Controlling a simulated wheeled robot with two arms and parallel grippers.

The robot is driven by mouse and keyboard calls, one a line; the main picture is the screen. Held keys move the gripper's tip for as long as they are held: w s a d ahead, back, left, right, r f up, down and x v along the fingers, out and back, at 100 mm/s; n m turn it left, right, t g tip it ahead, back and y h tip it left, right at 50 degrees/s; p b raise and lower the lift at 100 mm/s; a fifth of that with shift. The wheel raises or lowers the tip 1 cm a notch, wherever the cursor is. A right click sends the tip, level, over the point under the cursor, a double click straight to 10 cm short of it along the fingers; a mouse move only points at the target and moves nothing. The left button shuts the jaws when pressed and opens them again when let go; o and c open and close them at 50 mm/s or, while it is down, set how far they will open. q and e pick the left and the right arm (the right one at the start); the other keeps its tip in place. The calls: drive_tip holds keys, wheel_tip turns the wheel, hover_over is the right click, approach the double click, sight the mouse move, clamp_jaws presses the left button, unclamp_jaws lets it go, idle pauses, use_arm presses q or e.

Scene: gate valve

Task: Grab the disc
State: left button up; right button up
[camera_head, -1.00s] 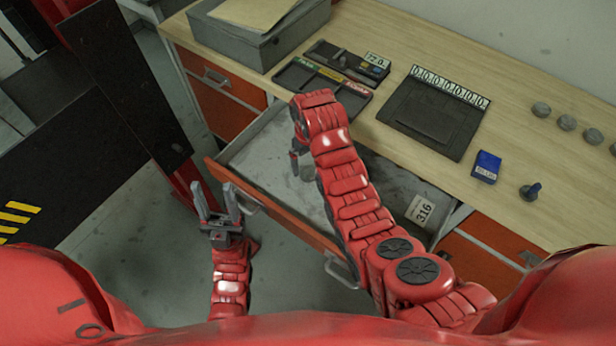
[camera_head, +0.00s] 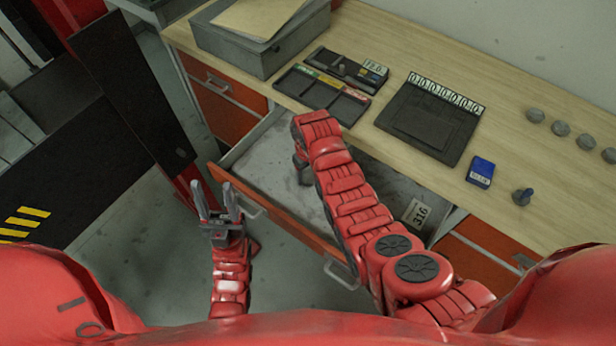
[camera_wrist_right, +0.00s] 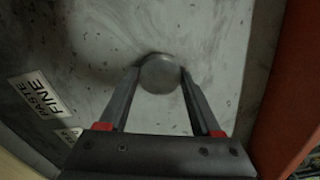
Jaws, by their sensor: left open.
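The disc (camera_wrist_right: 161,74) is a small grey round piece on the grey drawer floor in the right wrist view. My right gripper (camera_wrist_right: 159,77) has one finger on each side of it, with the tips at its edges. Whether the fingers press on it cannot be told. In the head view, my right gripper (camera_head: 303,168) reaches into the open drawer (camera_head: 265,165), mostly hidden by its own arm, and the disc is hidden there. My left gripper (camera_head: 217,205) is open and empty, left of the drawer and clear of it.
The drawer's orange front (camera_head: 285,217) shows at the lower side. A label reading 316 (camera_head: 416,214) lies in the drawer's right part.

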clamp_jaws()
drive_tip(key=shift+r, duration=0.1)
